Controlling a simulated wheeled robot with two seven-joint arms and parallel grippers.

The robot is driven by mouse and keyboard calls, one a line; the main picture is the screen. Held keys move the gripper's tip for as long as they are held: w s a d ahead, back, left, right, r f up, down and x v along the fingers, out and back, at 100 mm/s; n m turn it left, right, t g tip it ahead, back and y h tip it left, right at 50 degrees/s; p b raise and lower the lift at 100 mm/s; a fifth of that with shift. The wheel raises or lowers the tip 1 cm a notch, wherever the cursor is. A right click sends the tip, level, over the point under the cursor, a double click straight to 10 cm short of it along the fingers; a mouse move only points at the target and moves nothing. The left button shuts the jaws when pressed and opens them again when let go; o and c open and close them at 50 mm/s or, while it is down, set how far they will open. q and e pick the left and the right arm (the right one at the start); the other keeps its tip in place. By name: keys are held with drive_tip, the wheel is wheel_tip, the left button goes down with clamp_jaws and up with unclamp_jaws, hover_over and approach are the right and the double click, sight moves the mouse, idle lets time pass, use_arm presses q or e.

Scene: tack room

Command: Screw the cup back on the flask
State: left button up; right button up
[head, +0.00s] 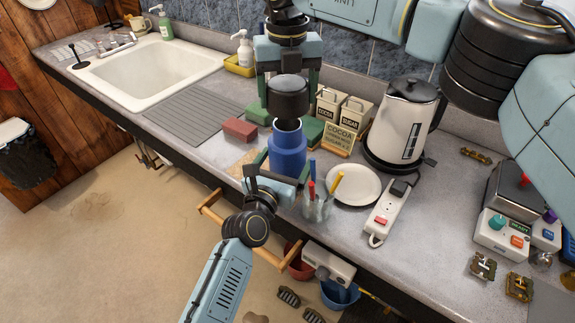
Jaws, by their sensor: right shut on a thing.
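The blue flask (287,150) stands upright on the counter, in the middle of the head view. The dark cup (287,97) is directly above it, over the flask's top. I cannot tell whether the two touch. My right gripper (288,84) comes down from above and is shut on the cup, with one finger on each side. My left gripper (277,172) reaches in from the front, low at the flask's near side. Its fingers are partly hidden by its own wrist and the flask, so its grip is unclear.
A glass with pens (316,208), a white plate (354,185) and a power strip (390,211) lie close on the right. The kettle (402,120) and cocoa and sugar tins (342,108) stand behind. A red block (239,130) and the sink (150,72) are to the left.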

use_arm(q)
drive_tip(key=shift+x, duration=0.85)
drive_tip(key=c, duration=1.1)
drive_tip(key=shift+c, duration=0.2)
use_arm(e)
hover_over(287, 125)
drive_tip(key=s, duration=0.3)
drive_tip(key=shift+w+f, duration=0.15)
drive_tip(key=shift+f, duration=2.35)
drive_tip(key=shift+f, duration=0.1)
drive_tip(key=shift+f, duration=0.75)
drive_tip(key=shift+f, duration=0.6)
